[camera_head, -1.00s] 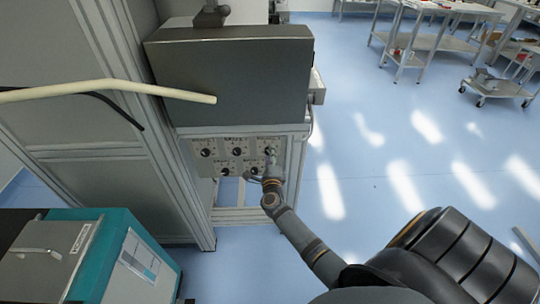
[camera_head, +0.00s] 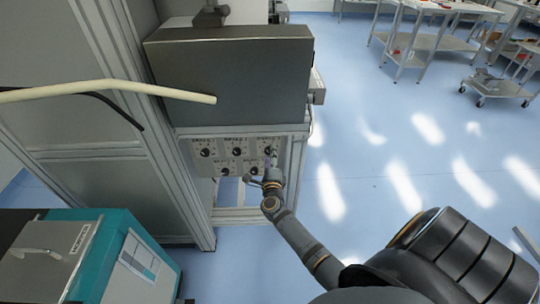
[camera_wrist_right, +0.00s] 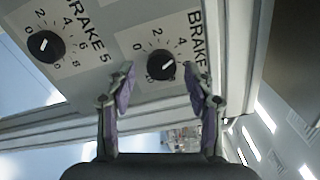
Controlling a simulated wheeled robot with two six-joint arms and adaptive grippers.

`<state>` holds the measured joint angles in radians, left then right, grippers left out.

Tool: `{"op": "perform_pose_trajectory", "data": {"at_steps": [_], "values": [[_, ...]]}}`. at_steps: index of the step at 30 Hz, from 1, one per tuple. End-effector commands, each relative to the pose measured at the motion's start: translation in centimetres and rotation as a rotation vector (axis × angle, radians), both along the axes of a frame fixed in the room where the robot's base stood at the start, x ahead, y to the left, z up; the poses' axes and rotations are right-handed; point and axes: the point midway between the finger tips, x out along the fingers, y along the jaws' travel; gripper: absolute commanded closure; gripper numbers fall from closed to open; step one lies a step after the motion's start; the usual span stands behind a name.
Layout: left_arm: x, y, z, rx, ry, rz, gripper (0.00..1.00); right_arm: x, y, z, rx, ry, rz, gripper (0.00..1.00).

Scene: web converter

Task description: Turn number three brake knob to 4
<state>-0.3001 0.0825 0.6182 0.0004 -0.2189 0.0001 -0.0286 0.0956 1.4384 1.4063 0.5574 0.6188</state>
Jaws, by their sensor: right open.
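The panel of brake knobs (camera_head: 222,156) is on the front of the machine frame, with knobs in two rows. The black brake knob (camera_wrist_right: 161,65) sits between the fingertips in the right wrist view, and its label's number is hidden behind a finger. Its white line slants up and right, past the printed 4; the exact setting is hard to read. A second knob, labelled BRAKE 5 (camera_wrist_right: 45,46), is to its left, its line towards 0. My right gripper (camera_head: 272,153) is at the top right knob. Its open fingers (camera_wrist_right: 160,73) flank that knob, with no clear contact. My left gripper is out of view.
A dark box-shaped housing (camera_head: 230,80) overhangs the panel. A pale bar (camera_head: 110,88) crosses at the left. A teal and grey cabinet (camera_head: 90,250) stands at the lower left.

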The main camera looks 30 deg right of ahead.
Motion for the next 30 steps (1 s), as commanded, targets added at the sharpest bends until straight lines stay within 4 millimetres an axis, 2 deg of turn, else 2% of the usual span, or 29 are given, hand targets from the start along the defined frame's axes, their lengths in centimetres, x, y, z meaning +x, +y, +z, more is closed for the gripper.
{"op": "perform_pose_trajectory", "data": {"at_steps": [9, 13, 18, 30], "values": [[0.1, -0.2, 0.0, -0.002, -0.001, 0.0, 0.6, -6.5, 3.9, -0.2, 0.004, 0.003, -0.002, 0.46], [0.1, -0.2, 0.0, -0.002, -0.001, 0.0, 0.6, -8.3, 5.1, -0.1, 0.004, 0.002, -0.002, 0.46], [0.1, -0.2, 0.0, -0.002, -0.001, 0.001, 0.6, -9.3, 5.6, 0.0, 0.002, 0.0, -0.001, 0.46], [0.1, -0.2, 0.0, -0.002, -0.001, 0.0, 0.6, -9.2, 5.7, 0.0, 0.001, 0.0, -0.001, 0.46]]}}
